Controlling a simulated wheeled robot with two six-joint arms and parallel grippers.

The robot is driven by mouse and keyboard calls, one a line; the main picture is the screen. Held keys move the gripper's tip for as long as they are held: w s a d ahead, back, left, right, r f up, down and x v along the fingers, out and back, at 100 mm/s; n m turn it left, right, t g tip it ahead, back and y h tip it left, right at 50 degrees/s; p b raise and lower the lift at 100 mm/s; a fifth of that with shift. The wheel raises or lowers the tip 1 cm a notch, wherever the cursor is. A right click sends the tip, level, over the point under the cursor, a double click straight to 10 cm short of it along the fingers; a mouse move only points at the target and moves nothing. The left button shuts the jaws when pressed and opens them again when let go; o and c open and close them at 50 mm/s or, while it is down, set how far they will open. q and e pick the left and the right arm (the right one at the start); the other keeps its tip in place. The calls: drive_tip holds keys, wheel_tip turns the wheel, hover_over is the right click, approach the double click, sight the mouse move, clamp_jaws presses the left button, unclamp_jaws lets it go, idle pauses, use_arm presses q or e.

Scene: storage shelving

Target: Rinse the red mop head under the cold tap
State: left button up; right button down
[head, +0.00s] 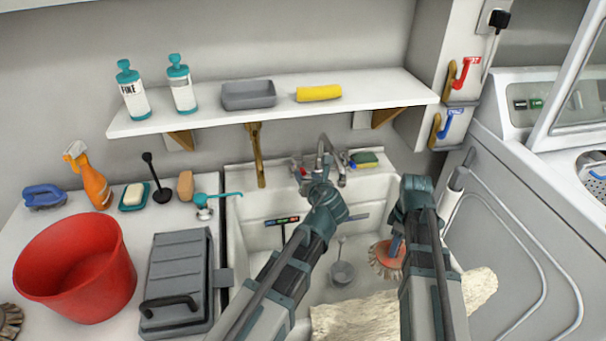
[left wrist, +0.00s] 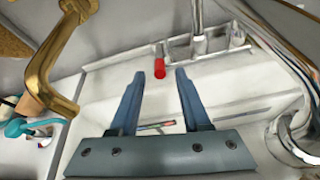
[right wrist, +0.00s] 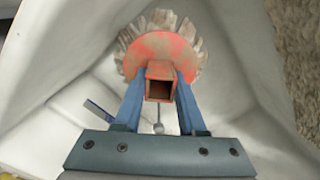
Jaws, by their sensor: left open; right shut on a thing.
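The red mop head (head: 388,256) with pale bristles is low in the sink's right side, and my right gripper (head: 398,232) is shut on its square socket. In the right wrist view the mop head (right wrist: 158,55) faces away from me, bristles fanned out against the white basin. My left gripper (head: 320,182) is open and empty in front of the metal tap (head: 322,152). In the left wrist view a red handle (left wrist: 159,66) lies beyond and between the open fingers. A small blue part (head: 346,159) is right of the spout. I see no clear water stream.
The white sink (head: 245,235) holds a small grey strainer-like cup (head: 342,272). A pale fleecy cloth (head: 345,322) drapes over its front. The shelf (head: 220,115) overhangs the back.

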sight(304, 173)
use_arm(q)
drive_tip(key=b+x, duration=0.1)
drive_tip(key=x, duration=0.4)
drive_tip(key=shift+s, duration=0.1)
clamp_jaws()
idle(1.2)
